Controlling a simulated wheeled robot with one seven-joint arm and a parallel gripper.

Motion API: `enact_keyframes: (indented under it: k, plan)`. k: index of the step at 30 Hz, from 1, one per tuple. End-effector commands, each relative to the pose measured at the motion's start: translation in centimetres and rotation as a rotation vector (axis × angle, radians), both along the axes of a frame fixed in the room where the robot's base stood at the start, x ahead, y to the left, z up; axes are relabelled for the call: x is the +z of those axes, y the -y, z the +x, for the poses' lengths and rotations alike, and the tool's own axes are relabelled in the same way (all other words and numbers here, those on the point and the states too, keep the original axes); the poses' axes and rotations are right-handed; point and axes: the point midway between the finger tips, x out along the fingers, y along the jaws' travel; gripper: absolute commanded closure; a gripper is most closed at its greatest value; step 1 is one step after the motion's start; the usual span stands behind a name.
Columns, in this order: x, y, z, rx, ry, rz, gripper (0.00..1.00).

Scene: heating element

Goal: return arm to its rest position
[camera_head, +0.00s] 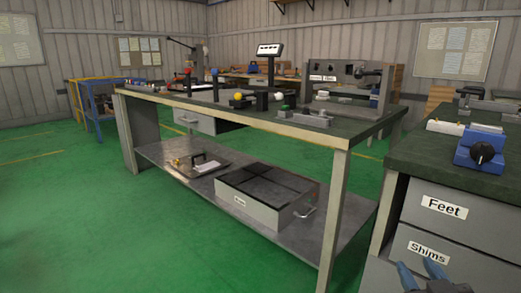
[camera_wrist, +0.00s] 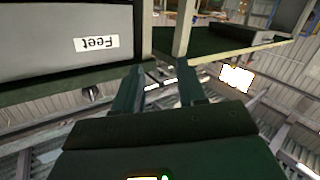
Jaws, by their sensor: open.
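My gripper (camera_head: 420,270) shows at the bottom right of the head view, with two blue fingers apart and nothing between them. It is in front of the drawer front labelled Shims (camera_head: 465,265), just below that label; whether it touches the drawer I cannot tell. In the wrist view my gripper (camera_wrist: 160,82) points its two dark fingers away from the camera, spread and empty. That view is upside down, with the drawer front labelled Feet (camera_wrist: 60,35) at the upper left. Most of my arm is hidden.
A drawer cabinet (camera_head: 405,205) stands at the right, with a blue clamp-like device (camera_head: 480,150) on its dark top. A long workbench (camera_head: 250,120) with several tools stands left of it. A grey box (camera_head: 265,195) sits on its lower shelf. Green floor (camera_head: 110,220) at the left is clear.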

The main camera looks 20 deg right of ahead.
Motion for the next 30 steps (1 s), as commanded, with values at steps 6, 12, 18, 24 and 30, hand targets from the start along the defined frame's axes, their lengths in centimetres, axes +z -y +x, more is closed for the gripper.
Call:
enact_keyframes:
  k: [6,12,18,24,30]
  plan:
    - [-4.4,-7.3,-5.3,0.223,-0.070,0.045,0.60]
    - [-6.2,-13.0,-11.3,0.380,-0.094,0.118,0.60]
    - [-6.1,-16.8,-17.0,0.471,-0.099,0.200,0.60]
    - [-5.1,-18.7,-20.9,0.507,-0.095,0.261,0.60]
    - [-3.1,-19.7,-23.6,0.516,-0.090,0.304,0.60]
